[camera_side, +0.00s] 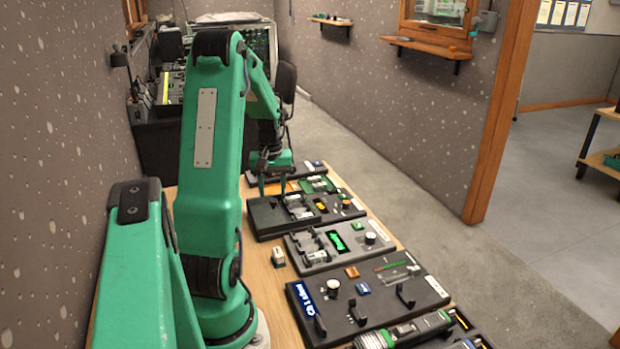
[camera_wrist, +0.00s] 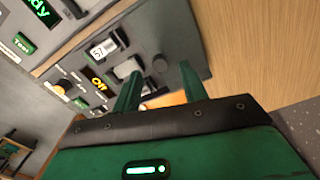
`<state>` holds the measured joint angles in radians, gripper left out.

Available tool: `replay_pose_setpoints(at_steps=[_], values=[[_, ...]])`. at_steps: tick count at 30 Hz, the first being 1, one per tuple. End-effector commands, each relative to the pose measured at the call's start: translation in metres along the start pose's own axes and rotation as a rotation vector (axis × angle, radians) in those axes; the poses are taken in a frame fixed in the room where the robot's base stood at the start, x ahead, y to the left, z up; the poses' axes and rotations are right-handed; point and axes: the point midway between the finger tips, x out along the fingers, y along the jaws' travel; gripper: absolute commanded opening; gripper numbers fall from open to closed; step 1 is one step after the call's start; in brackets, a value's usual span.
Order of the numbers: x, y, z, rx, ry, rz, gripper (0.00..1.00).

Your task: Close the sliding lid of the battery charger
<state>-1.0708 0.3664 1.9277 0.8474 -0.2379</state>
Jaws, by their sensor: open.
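The battery charger (camera_side: 334,215) looks to be the dark unit in the middle row of the bench, with battery bays and a small orange display. A dark slab at its left end looks like the sliding lid (camera_side: 266,217); the bays to its right are uncovered. In the wrist view the lid (camera_wrist: 175,32) is a grey plate with a round knob, and the charger's display (camera_wrist: 98,84) reads "Off". My gripper (camera_side: 272,190) is open, fingers pointing down over the lid end. In the wrist view its fingertips (camera_wrist: 158,72) stand either side of the knob; contact cannot be told.
A grey unit with a green screen (camera_side: 315,250) lies just in front of the charger. A black panel with handles (camera_side: 365,295) is nearer the camera. A small white-and-tan block (camera_side: 278,257) stands on bare wood. Another low unit and a green board (camera_side: 318,184) lie behind.

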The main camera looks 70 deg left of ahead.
Motion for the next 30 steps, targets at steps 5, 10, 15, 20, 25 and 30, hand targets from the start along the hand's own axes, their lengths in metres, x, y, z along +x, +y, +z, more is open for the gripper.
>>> replay_pose_setpoints(at_steps=[5, 10, 15, 20, 25, 30], values=[[0.019, 0.0, 0.0, 0.0, -0.002, -0.001, 0.43], [0.026, 0.0, 0.0, 0.0, 0.0, 0.0, 0.43], [0.027, 0.0, 0.0, 0.0, 0.0, 0.0, 0.43], [0.027, 0.0, 0.0, 0.0, 0.0, 0.0, 0.33], [0.027, 0.0, 0.0, 0.0, 0.0, 0.0, 0.0], [0.027, 0.0, 0.0, 0.0, 0.0, 0.0, 0.0]])
